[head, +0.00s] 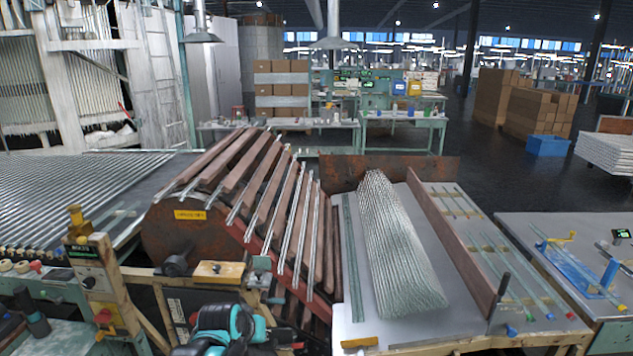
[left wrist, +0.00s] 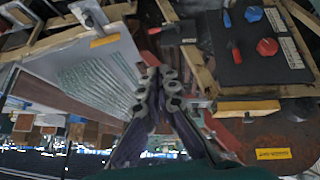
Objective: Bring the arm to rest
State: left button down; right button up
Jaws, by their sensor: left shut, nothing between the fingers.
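My left gripper (left wrist: 160,78) shows in the left wrist view with its two dark fingers brought together and nothing between them. Teal and black parts of my arm show at the bottom of the head view, but the fingers cannot be made out there. My right gripper is in neither view. A heap of glass tubes (head: 395,250) lies on the grey-topped table (head: 350,320) right of centre. The heap also shows behind the fingers in the left wrist view (left wrist: 98,85).
A slatted conveyor with a rusty drum (head: 190,240) carries glass tubes and slopes down left of the table. A wooden-framed control post (head: 90,280) stands at the left. A side bench (head: 590,240) stands at the right.

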pick_arm(q)
jog(key=s+a, duration=0.2)
jog(key=s, duration=0.9)
jog(key=s+a+y, duration=0.1)
jog(key=s+a, duration=0.1)
jog(key=s, duration=0.9)
jog(key=shift+y, duration=0.3)
jog(key=shift+a+r, duration=0.1)
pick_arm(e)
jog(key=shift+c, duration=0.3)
